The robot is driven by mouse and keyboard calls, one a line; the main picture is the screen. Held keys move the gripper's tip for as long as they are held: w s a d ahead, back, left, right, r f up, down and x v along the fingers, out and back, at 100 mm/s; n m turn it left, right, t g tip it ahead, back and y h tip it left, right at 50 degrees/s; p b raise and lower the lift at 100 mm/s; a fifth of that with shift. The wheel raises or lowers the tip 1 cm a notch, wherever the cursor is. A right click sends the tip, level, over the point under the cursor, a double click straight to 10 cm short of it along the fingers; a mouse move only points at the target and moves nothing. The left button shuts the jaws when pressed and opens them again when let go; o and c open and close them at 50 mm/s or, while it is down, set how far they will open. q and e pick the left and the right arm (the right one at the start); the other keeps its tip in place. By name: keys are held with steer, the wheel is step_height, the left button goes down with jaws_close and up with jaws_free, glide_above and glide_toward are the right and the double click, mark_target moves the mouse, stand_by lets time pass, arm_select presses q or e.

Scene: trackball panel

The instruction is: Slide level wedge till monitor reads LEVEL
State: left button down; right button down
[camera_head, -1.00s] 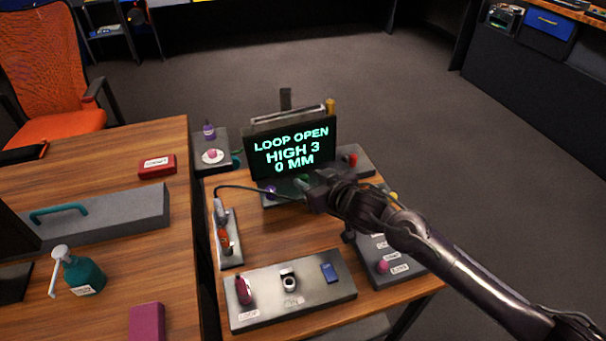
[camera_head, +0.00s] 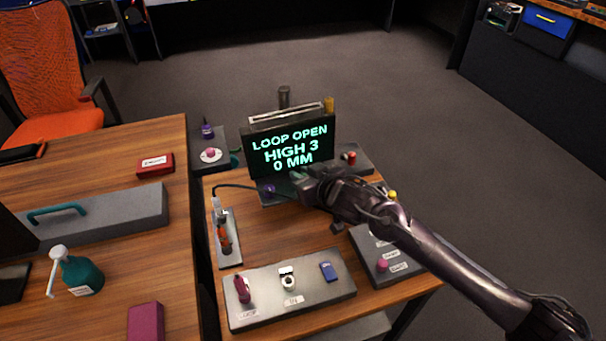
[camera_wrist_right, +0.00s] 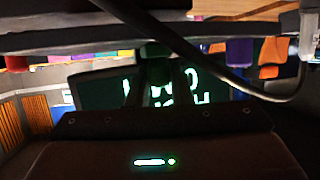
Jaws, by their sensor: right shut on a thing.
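The monitor (camera_head: 290,148) stands at the back of the small table and reads "LOOP OPEN, HIGH 3, 0 MM" in green letters. My right gripper (camera_head: 302,182) is just in front of the monitor's lower edge. It is shut on a dark green piece (camera_wrist_right: 156,68), which shows between the fingers in the right wrist view and may be the level wedge. The fingers and wrist hide most of it in the head view. A purple knob (camera_head: 269,189) sits on the grey base left of the gripper. My left gripper is not in view.
A grey front panel (camera_head: 262,312) carries a magenta piece, a white-ringed piece and a blue block (camera_head: 328,271). A narrow tray (camera_head: 229,250) with a cable stands left. A red knob (camera_head: 349,157) is right of the monitor. The small table's middle (camera_head: 285,235) is bare.

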steer(key=shift+d, duration=0.1)
steer(key=d, duration=0.1)
steer(key=w+d+p, duration=0.1)
steer(key=shift+d+r, duration=0.1)
steer(key=shift+d, duration=0.25)
steer(key=c, duration=1.3)
jaws_free()
steer(key=v, duration=0.8)
